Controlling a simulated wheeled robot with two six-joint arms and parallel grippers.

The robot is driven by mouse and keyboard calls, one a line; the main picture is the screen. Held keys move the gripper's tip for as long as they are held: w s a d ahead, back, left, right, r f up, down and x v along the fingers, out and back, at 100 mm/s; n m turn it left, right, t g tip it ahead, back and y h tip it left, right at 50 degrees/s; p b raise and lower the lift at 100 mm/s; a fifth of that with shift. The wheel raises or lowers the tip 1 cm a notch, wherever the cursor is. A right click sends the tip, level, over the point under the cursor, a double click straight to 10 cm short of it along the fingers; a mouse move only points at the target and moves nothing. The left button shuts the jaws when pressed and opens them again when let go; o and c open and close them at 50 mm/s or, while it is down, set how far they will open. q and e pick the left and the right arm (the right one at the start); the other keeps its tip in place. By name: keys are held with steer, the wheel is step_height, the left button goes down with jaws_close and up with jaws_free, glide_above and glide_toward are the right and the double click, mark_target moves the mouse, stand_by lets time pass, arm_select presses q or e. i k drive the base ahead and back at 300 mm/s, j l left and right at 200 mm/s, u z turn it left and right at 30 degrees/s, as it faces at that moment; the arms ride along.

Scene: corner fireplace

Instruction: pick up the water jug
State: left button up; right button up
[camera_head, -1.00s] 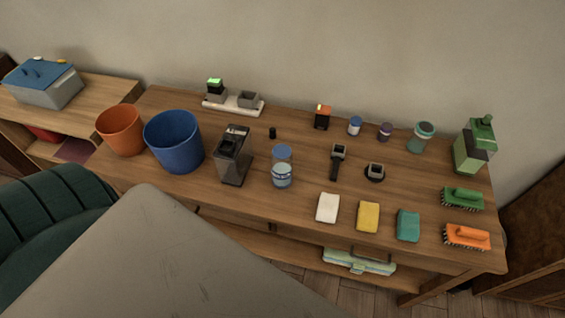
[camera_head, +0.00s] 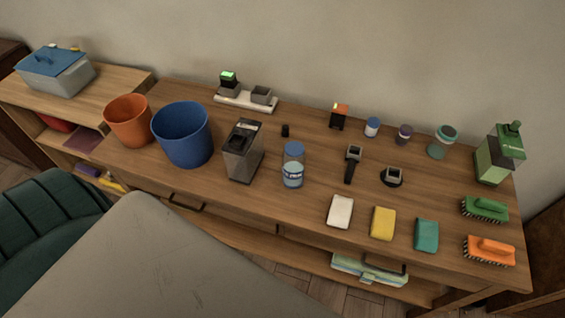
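A dark grey, see-through jug (camera_head: 243,150) with a black lid stands upright on the wooden sideboard, left of its middle. It looks most like the water jug, but I cannot be certain. A clear bottle (camera_head: 293,166) with a blue cap and a blue-white label stands just right of it. A green container (camera_head: 492,160) with a dark green top stands at the sideboard's far right end. Nothing touches the dark jug. Neither of my grippers is in view.
The wooden sideboard (camera_head: 300,213) also bears a blue bin (camera_head: 182,135), an orange bin (camera_head: 129,122), sponges, brushes and small jars. A grey surface (camera_head: 150,262) and a dark green chair (camera_head: 50,225) fill the lower left, in front of the sideboard.

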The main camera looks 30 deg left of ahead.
mark_target(294, 155)
steer(key=i+u, duration=0.15)
steer(key=u, duration=0.3)
steer(key=i+u, duration=0.15)
steer(key=u, duration=0.35)
